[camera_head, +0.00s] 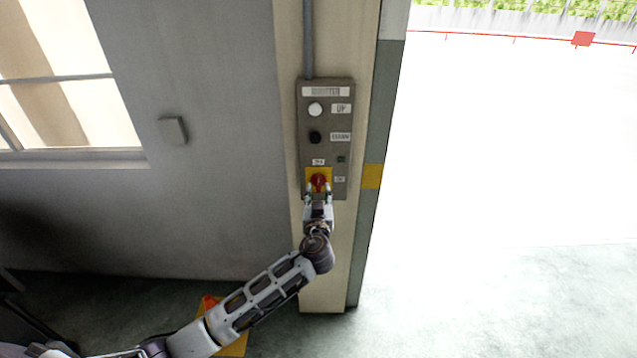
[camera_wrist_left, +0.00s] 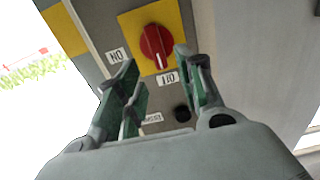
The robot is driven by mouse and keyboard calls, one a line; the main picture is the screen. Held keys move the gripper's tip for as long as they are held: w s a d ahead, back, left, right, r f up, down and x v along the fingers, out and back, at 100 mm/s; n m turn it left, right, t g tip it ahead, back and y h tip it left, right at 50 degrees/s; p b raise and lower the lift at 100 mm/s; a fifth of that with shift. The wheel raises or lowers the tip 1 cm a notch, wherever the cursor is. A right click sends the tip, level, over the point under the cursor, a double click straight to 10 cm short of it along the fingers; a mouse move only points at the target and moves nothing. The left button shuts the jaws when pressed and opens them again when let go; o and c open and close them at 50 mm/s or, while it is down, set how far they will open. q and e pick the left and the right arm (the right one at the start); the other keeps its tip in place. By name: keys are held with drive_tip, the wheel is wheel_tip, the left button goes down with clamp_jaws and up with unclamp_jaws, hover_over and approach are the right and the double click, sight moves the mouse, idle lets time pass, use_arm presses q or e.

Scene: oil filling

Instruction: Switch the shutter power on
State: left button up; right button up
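The shutter control box (camera_head: 327,120) is mounted on the pillar. Its red rotary knob (camera_head: 318,181) sits on a yellow plate (camera_head: 309,173) low on the box. In the left wrist view, upside down, the red knob (camera_wrist_left: 156,46) has a white mark pointing at the OFF label (camera_wrist_left: 167,78); the ON label (camera_wrist_left: 116,55) is to one side. My left gripper (camera_head: 318,192) is just in front of the knob. In the wrist view its green-padded fingers (camera_wrist_left: 158,75) are apart, with the knob just beyond the tips and nothing held. My right gripper is not seen.
The box also has a white UP button (camera_head: 315,109), a black DOWN button (camera_head: 315,137) and a small dark-green indicator (camera_head: 341,159). An orange and yellow object (camera_head: 233,346) stands on the floor behind my left arm. A bright open doorway lies right of the pillar.

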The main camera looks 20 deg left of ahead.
sight(318, 182)
use_arm(q)
drive_tip(key=shift+p+x, duration=0.75)
drive_tip(key=shift+x, duration=1.95)
drive_tip(key=shift+c, duration=0.5)
clamp_jaws()
